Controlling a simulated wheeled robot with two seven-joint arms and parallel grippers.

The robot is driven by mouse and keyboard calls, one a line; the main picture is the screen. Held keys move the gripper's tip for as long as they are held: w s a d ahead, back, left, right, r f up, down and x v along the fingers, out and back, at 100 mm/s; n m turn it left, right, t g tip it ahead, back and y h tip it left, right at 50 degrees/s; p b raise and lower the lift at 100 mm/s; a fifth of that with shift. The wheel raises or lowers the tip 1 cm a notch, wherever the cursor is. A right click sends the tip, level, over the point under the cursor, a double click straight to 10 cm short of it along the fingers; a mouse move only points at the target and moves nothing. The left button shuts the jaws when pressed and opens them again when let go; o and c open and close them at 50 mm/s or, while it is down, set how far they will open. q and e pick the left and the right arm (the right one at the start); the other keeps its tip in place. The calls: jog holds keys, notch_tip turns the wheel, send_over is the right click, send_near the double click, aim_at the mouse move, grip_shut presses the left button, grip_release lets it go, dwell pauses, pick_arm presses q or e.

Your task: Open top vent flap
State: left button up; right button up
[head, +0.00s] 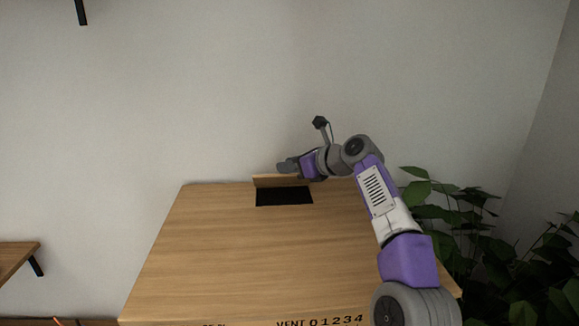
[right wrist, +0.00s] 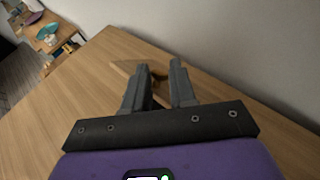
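The wooden box top (head: 220,235) has a black rectangular vent opening (head: 284,197) near its back edge. The wooden vent flap (head: 266,181) stands raised along the back side of this opening. My right gripper (head: 284,166) is just above and behind the flap, close to it; I cannot tell whether they touch. In the right wrist view my right gripper (right wrist: 160,66) has its two fingers apart, with part of the flap (right wrist: 124,67) showing beside and behind the left finger. Nothing is clearly held between the fingers. My left gripper is not in view.
A plain wall (head: 200,90) rises close behind the box. A leafy plant (head: 425,190) stands to the right. A wooden shelf (head: 15,256) is at the left. Lettering reading "VENT 01234" (head: 320,321) is near the front edge. The rest of the top is clear.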

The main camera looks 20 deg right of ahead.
jog(key=o, duration=0.3)
jog(key=shift+d+f, duration=0.15)
jog(key=shift+s, duration=0.15)
jog(key=v, duration=0.7)
jog(key=shift+b, duration=0.45)
jog(key=shift+o, duration=0.2)
jog(key=shift+s, duration=0.1)
